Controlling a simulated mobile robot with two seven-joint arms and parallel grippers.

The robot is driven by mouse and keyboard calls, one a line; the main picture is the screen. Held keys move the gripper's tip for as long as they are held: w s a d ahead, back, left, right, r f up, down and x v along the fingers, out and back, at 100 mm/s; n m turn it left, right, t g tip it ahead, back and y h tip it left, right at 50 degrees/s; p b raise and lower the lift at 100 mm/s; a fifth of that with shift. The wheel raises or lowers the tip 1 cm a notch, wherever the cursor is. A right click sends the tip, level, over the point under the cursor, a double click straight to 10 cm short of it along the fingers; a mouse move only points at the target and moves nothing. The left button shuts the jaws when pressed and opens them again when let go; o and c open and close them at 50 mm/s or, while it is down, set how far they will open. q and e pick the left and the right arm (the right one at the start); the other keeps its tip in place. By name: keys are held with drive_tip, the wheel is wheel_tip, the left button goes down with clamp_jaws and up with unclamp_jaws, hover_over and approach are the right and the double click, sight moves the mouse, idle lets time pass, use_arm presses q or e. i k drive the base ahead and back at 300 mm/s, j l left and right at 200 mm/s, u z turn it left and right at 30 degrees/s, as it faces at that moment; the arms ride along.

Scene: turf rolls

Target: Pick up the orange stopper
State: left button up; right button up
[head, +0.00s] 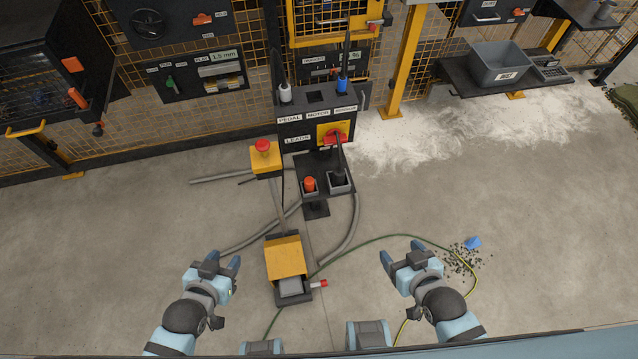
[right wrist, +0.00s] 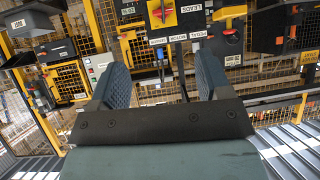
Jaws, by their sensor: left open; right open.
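The orange stopper (head: 309,184) sits in the left of two small cups on a dark shelf (head: 322,165) below the labelled control box (head: 318,127). My left gripper (head: 224,262) is open and empty, low and to the left of the stopper, well apart from it. My right gripper (head: 405,249) is open and empty, low and to the right of it. In the right wrist view the two fingers (right wrist: 160,85) stand wide apart with nothing between them. I cannot make out the stopper in that view.
A yellow pedal box (head: 286,257) stands on the floor between my grippers. A red-topped yellow button box (head: 264,157) is left of the shelf. A dark plug (head: 339,170) stands in the right cup. A green hose, grey conduits, a blue piece (head: 473,242) and dark crumbs lie on the floor.

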sight(309, 181)
drive_tip(key=u, duration=1.15)
drive_tip(key=k+l+u, duration=0.15)
drive_tip(key=l+u, duration=0.25)
drive_tip(key=k+l+u, duration=0.15)
drive_tip(key=u, duration=0.3)
drive_tip(key=k+l, duration=0.2)
drive_tip(key=l, duration=0.15)
drive_tip(key=k+l, duration=0.25)
